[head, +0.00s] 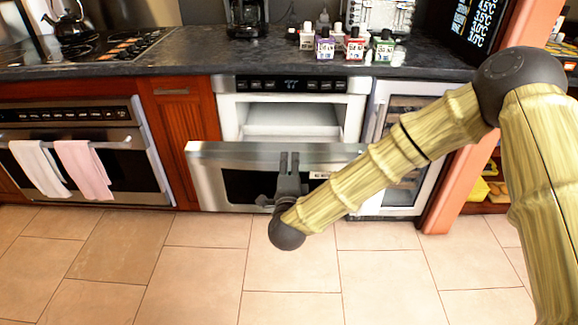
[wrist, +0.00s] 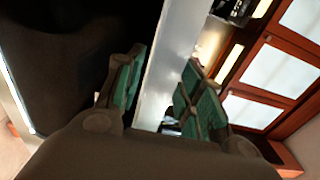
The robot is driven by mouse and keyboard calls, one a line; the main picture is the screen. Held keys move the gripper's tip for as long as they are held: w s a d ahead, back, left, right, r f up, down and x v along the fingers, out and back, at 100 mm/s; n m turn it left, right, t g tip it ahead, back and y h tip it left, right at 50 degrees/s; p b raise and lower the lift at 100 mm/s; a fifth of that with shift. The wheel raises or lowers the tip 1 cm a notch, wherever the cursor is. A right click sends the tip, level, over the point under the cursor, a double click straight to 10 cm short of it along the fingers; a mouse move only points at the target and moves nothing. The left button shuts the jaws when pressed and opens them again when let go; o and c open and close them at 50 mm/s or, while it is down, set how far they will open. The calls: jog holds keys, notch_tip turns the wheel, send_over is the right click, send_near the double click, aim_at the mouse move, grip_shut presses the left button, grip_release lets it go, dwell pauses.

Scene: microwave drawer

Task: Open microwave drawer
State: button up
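The microwave drawer (head: 225,165) is a stainless steel front with a dark window, standing pulled out from its white-framed housing. The pale cavity (head: 290,120) shows above and behind it. My gripper (head: 289,158) is at the top edge of the drawer front, right of its middle. The exact contact at the pads is partly hidden.
A dark counter (head: 180,60) runs above, with several small bottles (head: 355,48) and a coffee maker (head: 245,18). An oven (head: 70,150) with two towels is at left. A glass-fronted cooler (head: 400,190) is at right, partly behind my arm. The tiled floor (head: 200,270) in front is clear.

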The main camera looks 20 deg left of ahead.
jog(key=shift+s, duration=0.1)
jog(key=v, duration=1.2)
dwell(0.4)
jog(key=s+d+f+n+g, duration=0.35)
jog(key=d+f, duration=0.35)
jog(key=f, duration=0.5)
jog(key=s+d+f+n+g, duration=0.3)
jog(key=d+f+n+g, duration=0.2)
jog(key=d+f, duration=0.5)
jog(key=s+d+f+n+g+h, duration=0.2)
jog(key=s+d+f+g+h, duration=0.1)
jog(key=s+d+f, duration=0.5)
jog(key=s+d+f+n+g+h, duration=0.1)
jog(key=s+d+f+n+g, duration=0.15)
jog(key=s+d, duration=0.55)
jog(key=s+d+f+n+g+h, duration=0.1)
jog(key=s+d+f+g+h, duration=0.15)
jog(key=s+d, duration=0.55)
notch_tip(320, 180, up, 14)
jog(key=w+d+p, duration=0.1)
jog(key=w+p, duration=0.1)
jog(key=p, duration=1.3)
jog(key=shift+r+g+y, duration=0.25)
jog(key=shift+g+y, duration=0.1)
jog(key=shift+y, duration=0.1)
